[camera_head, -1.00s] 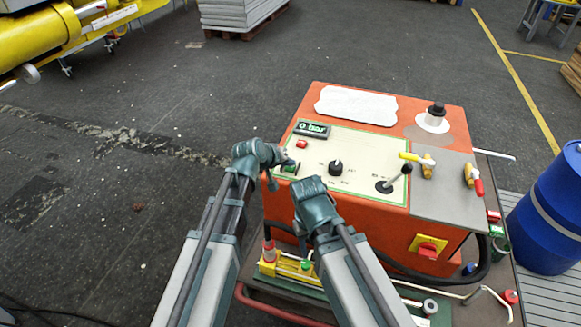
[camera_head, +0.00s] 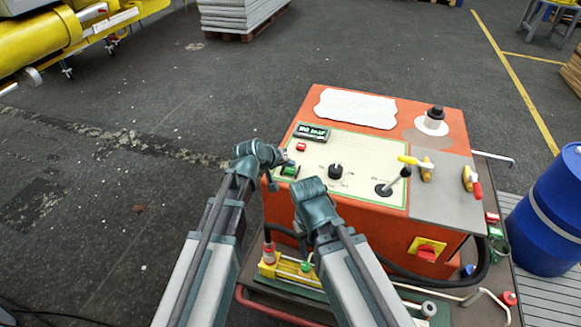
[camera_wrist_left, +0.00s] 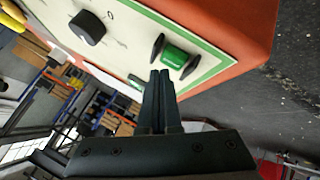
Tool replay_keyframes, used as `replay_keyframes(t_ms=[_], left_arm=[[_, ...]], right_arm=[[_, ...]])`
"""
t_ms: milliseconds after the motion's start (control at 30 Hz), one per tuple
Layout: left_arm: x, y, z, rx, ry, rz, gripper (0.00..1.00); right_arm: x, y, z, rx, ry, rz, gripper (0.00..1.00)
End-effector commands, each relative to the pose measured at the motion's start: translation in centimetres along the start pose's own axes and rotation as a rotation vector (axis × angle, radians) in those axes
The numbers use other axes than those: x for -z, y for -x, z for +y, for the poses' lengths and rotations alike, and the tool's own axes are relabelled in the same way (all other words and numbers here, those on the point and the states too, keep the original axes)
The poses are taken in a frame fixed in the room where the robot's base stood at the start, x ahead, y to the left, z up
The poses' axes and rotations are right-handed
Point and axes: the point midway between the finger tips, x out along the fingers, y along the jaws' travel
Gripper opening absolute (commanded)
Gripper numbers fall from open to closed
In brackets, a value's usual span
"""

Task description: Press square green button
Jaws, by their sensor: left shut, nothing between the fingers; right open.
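The square green button (camera_head: 289,170) is at the left of the cream panel on the orange control box (camera_head: 430,230). In the left wrist view the green button (camera_wrist_left: 175,58) sits in a dark holder with round ends. My left gripper (camera_head: 284,162) is shut and empty, its tips close beside the button. In the left wrist view the shut fingers (camera_wrist_left: 160,76) end just short of it, with a small gap apparent. My right gripper (camera_head: 312,187) is open in front of the box's front edge; its fingers are hard to make out.
A red button (camera_head: 301,147) and a lit display (camera_head: 312,132) are above the green button. A blue barrel (camera_head: 550,210) stands at the right.

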Motion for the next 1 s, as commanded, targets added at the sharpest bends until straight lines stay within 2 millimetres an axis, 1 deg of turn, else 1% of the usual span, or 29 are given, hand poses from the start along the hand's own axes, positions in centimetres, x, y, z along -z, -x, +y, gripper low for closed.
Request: replay_keyframes(t_ms=[33, 333, 467, 567, 1000], left_arm=[[0.2, 0.3, 0.2, 0.000, 0.000, 0.000, 0.00], [0.2, 0.2, 0.2, 0.000, 0.000, 0.000, 0.00], [0.3, 0.5, 0.3, 0.000, 0.000, 0.001, 0.00], [0.7, 0.9, 0.7, 0.000, 0.000, 0.001, 0.00], [2.8, 3.8, 2.8, 0.000, 0.000, 0.001, 0.00]], right_arm=[[0.0, 0.4, 0.0, 0.000, 0.000, 0.000, 0.50], [0.0, 0.3, 0.0, 0.000, 0.000, 0.000, 0.50], [0.0, 0.7, 0.1, 0.000, 0.000, 0.000, 0.50], [-0.1, 1.3, 0.1, 0.000, 0.000, 0.000, 0.50], [-0.3, 5.4, 0.5, 0.000, 0.000, 0.000, 0.50]])
